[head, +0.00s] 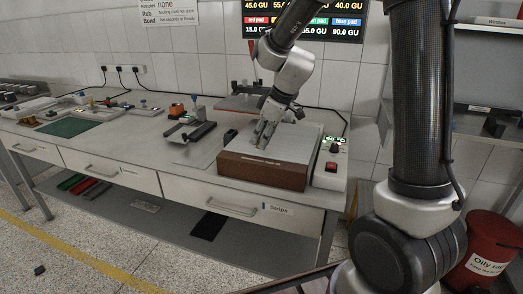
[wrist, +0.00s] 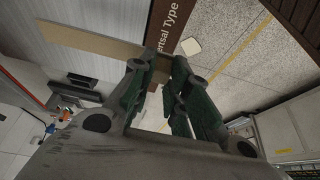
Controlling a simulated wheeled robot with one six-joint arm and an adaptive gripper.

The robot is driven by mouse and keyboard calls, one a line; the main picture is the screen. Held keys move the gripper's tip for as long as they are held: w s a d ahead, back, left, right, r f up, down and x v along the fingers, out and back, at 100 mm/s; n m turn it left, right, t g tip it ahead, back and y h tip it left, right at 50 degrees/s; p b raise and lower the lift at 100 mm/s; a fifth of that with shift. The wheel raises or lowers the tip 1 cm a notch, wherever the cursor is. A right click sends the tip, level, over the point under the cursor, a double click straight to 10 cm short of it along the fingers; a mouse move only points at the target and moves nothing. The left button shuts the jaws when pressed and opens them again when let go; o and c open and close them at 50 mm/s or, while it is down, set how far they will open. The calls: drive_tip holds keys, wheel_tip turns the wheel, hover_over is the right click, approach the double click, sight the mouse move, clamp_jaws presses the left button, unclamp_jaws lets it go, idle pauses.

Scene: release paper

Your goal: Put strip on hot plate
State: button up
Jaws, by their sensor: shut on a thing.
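A tan strip (wrist: 92,40) runs from the upper left to the fingertips in the wrist view. My gripper (wrist: 160,66) is shut on its end between two green-lined fingers. In the head view my gripper (head: 264,134) points down at the left part of the hot plate's pale top (head: 298,142). The hot plate has a brown front (head: 262,171), which also shows in the wrist view (wrist: 162,32) with part of its lettering. I cannot make out the strip in the head view, nor tell whether it touches the plate.
A control panel (head: 332,166) with a red switch stands at the hot plate's right. A small orange-topped device (head: 178,112) and a green mat (head: 68,127) are farther left on the bench. A wall display (head: 305,18) hangs behind my arm. Bench between them is partly clear.

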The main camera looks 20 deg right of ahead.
sight(262, 162)
drive_tip(key=shift+f, duration=2.35)
drive_tip(key=o, duration=0.9)
drive_tip(key=shift+f, duration=0.1)
drive_tip(key=shift+c, duration=0.2)
drive_tip(key=v, duration=1.2)
drive_tip(key=s+d+r+m+h, duration=0.1)
drive_tip(key=s+d+m, duration=0.2)
drive_tip(key=s, duration=0.5)
drive_tip(key=s+d+r+m+t+h, duration=0.1)
drive_tip(key=s+d+r+m, duration=0.1)
drive_tip(key=s+d+m, duration=0.2)
drive_tip(key=s+d+r+m+h, duration=0.1)
drive_tip(key=s+d+m, duration=0.2)
drive_tip(key=s, duration=0.8)
drive_tip(key=shift+s+d+r+m+h, duration=0.35)
drive_tip(key=shift+s+d+m+h, duration=0.05)
drive_tip(key=shift+d, duration=0.1)
